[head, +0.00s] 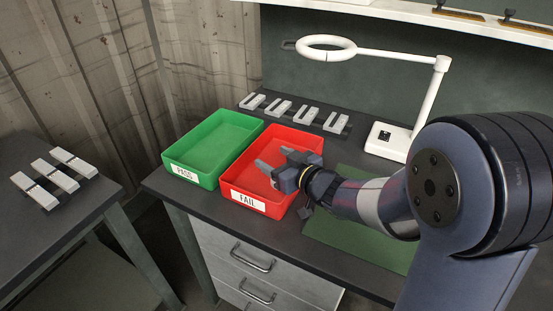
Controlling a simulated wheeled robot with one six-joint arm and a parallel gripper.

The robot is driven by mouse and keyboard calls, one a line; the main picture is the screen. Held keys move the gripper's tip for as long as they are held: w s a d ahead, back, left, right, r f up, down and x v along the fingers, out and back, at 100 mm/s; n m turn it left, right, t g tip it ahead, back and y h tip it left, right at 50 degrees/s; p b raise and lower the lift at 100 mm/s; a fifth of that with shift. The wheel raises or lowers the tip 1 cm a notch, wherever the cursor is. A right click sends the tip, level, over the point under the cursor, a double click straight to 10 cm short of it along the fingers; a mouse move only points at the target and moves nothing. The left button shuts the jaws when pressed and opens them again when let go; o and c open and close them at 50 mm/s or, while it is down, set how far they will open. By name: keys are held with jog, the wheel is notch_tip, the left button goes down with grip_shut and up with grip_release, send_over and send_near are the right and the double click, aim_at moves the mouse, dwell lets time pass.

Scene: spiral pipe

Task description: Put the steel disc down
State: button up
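My gripper (271,158) is over the red bin (240,212) labelled FAIL, reaching in from the right. Its two grey fingers are apart with a gap between them, and I see nothing held there. I cannot tell how high the fingers are above the bin floor. No steel disc can be made out; my gripper and arm hide part of the red bin's inside.
A white ring lamp (395,57) stands behind on the dark workbench. Several grey blocks (279,110) sit in a rack behind the bins. A green mat (345,240) lies partly under my arm. More blocks (52,178) are on the left table.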

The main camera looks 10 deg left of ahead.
jog(key=shift+o, duration=0.4)
jog(key=shift+s+f, duration=0.15)
jog(key=shift+f, duration=0.45)
jog(key=shift+r+p, duration=0.25)
jog(key=shift+p, duration=0.1)
jog(key=r+p+v, duration=0.1)
jog(key=p+v, duration=0.1)
jog(key=v, duration=1)
jog(key=shift+r, duration=0.15)
